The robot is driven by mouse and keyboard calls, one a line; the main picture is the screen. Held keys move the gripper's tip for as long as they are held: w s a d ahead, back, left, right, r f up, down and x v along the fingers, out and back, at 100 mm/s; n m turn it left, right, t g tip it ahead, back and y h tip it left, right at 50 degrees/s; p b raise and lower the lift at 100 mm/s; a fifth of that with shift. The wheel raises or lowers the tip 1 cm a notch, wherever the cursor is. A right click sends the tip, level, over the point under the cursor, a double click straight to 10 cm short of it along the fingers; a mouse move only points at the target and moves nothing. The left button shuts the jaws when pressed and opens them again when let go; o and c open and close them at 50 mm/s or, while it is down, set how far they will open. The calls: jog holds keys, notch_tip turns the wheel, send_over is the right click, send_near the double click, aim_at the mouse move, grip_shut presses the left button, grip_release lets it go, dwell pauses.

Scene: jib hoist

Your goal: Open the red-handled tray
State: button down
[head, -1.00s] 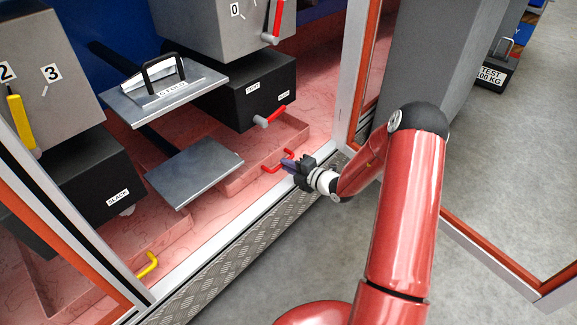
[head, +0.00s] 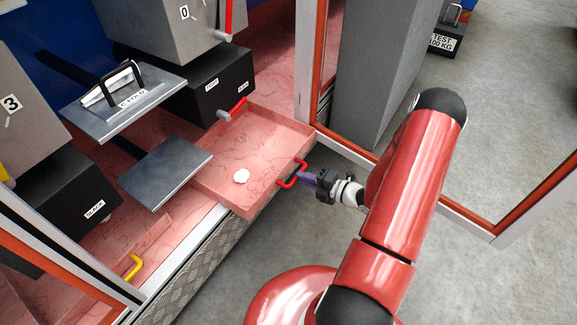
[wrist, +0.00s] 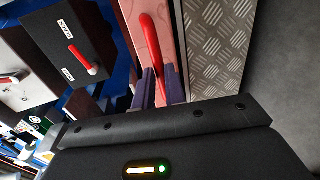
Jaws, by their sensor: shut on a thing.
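The red-handled tray (head: 212,181) is a shallow pink tray, pulled out past the front edge of the cabinet floor in the head view. A small white scalloped piece (head: 241,176) lies in it. Its red handle (head: 291,174) is on the tray's front wall, and the handle also shows in the wrist view (wrist: 151,47). My gripper (head: 308,179) is shut on the red handle, coming from the right. In the wrist view its purple fingers (wrist: 159,88) stand on either side of the handle.
A second tray with a yellow handle (head: 134,267) sits at the lower left. Black boxes and a grey metal plate (head: 165,172) stand around the trays. An open door frame (head: 476,215) is at the right, behind my arm. Grey floor (head: 240,290) lies clear in front of the cabinet.

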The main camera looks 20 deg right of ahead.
jog(key=shift+s+d+f+p, duration=0.1)
jog(key=shift+s+d+p, duration=0.05)
jog(key=shift+s+d, duration=0.65)
jog(key=shift+s+d+f+p, duration=0.15)
jog(key=shift+s+d, duration=0.4)
jog(key=shift+s, duration=0.35)
jog(key=shift+r, duration=0.1)
jog(key=c, duration=1.5)
grip_release()
jog(key=shift+o, duration=0.2)
jog(key=v, duration=0.7)
jog(key=shift+s+d, duration=0.25)
jog(key=shift+r, duration=0.1)
